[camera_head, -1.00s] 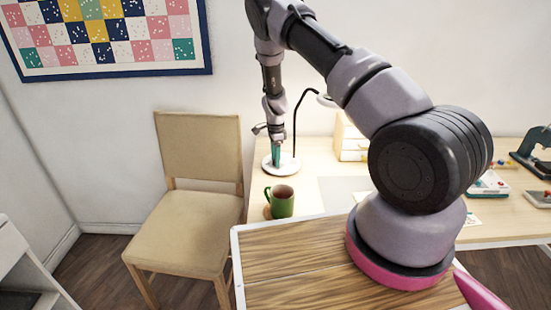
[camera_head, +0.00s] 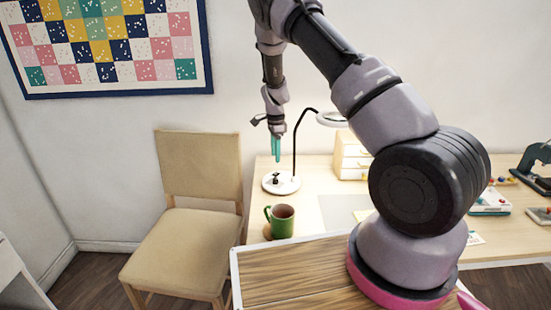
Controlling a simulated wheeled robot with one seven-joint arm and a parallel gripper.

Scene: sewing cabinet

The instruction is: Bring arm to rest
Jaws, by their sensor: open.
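My gripper (camera_head: 277,148) hangs pointing down above the far left of the table, with teal fingers. Its jaws are open, and nothing shows between them. Below it, apart from the fingers, a small dark object (camera_head: 277,177) sits on the round white base (camera_head: 284,187) of a lamp with a black curved neck. My arm reaches up from its pink-ringed mount and bends down to the gripper.
A green mug (camera_head: 281,222) with dark contents stands on the table's near left. A small drawer box (camera_head: 351,158) stands behind the arm. The lamp head (camera_head: 331,118) is close right of the gripper. A beige chair (camera_head: 193,215) stands left. A sewing machine (camera_head: 538,165) is far right.

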